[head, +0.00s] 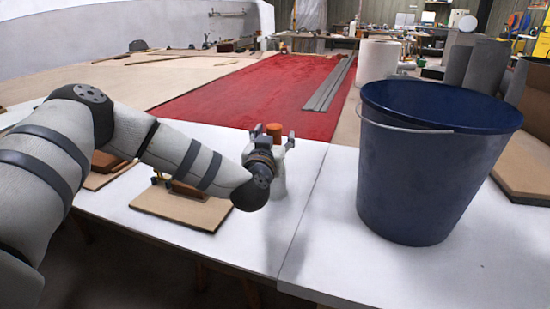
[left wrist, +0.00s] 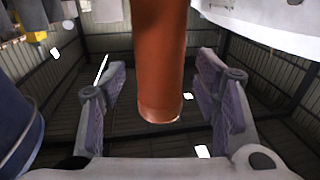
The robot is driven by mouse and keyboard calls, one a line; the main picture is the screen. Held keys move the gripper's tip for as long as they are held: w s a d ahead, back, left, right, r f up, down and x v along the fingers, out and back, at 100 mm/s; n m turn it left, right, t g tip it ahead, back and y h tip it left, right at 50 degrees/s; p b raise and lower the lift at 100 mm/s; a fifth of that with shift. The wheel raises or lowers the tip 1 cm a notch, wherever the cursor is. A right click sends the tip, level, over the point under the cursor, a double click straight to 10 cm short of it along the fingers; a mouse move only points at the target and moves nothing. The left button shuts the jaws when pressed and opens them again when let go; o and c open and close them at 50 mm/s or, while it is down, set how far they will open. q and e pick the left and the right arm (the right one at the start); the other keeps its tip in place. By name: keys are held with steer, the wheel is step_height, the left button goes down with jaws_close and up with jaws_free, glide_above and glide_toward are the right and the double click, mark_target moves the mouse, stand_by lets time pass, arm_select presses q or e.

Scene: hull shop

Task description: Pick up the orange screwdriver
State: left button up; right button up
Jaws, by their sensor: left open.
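An orange cylinder (head: 273,129), which looks like the screwdriver's handle, shows at my left gripper (head: 273,137), between its two fingertips. In the left wrist view the orange screwdriver (left wrist: 160,55) comes down from the top edge, and its rounded end lies between the fingers. The fingers of my left gripper (left wrist: 160,88) are spread, with a clear gap on each side of the handle in that view. I cannot make out the screwdriver's shaft in either view. My right gripper is not in view.
A large dark blue bucket (head: 405,190) stands to the right on the white table (head: 330,235). Wooden boards with small items (head: 185,207) lie left of the gripper, under my arm. A red surface (head: 265,92) stretches behind the table. The table front between boards and bucket is clear.

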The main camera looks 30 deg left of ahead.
arm_select(q)
steer(key=shift+r, duration=0.1)
steer(key=c, duration=1.2)
steer(key=shift+c, duration=0.2)
